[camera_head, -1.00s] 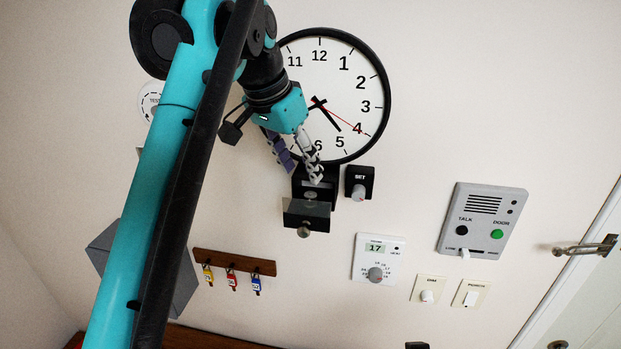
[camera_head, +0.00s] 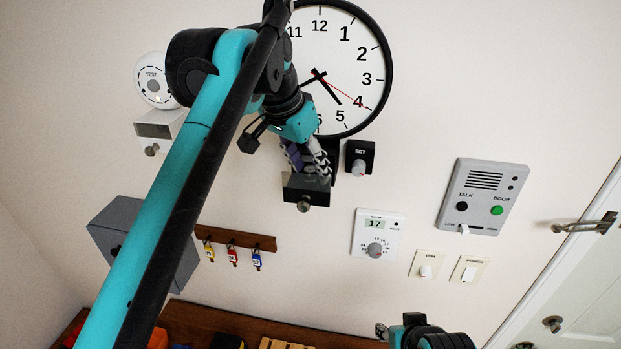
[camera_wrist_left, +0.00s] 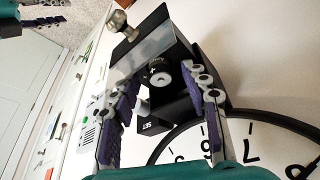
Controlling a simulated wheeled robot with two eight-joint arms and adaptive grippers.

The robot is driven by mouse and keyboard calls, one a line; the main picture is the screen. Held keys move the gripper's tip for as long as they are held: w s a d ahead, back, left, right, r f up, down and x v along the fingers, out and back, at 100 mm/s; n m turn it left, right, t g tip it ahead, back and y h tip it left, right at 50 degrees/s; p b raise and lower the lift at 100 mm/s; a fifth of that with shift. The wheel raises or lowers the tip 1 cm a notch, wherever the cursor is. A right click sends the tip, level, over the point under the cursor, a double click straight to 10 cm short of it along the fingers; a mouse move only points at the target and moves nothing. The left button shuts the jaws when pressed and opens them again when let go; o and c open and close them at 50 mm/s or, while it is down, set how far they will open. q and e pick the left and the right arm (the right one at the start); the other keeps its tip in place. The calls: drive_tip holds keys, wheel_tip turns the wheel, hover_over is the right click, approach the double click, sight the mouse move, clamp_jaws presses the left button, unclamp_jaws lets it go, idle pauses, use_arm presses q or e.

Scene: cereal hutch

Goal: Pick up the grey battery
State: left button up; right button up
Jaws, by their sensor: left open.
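My left gripper (camera_head: 307,172) is open and reaches down into an open black drawer (camera_head: 308,189) below the wall clock. In the left wrist view, the left gripper's (camera_wrist_left: 166,82) two fingers stand apart, pointing at the drawer (camera_wrist_left: 183,112). A dark cylinder with a light grey end, seemingly the battery (camera_wrist_left: 159,74), shows inside the drawer between the fingertips; I cannot tell whether they touch it. The battery is hidden in the head view. Part of my right arm shows at the bottom, with what seems its gripper (camera_head: 383,331); its jaw state is unclear.
The clock (camera_head: 372,60) is just above the left gripper. A black SET box (camera_head: 359,149) stands close to the drawer's right. A wooden shelf (camera_head: 270,325) is below.

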use_arm(q)
clamp_jaws()
drive_tip(key=shift+r, duration=0.1)
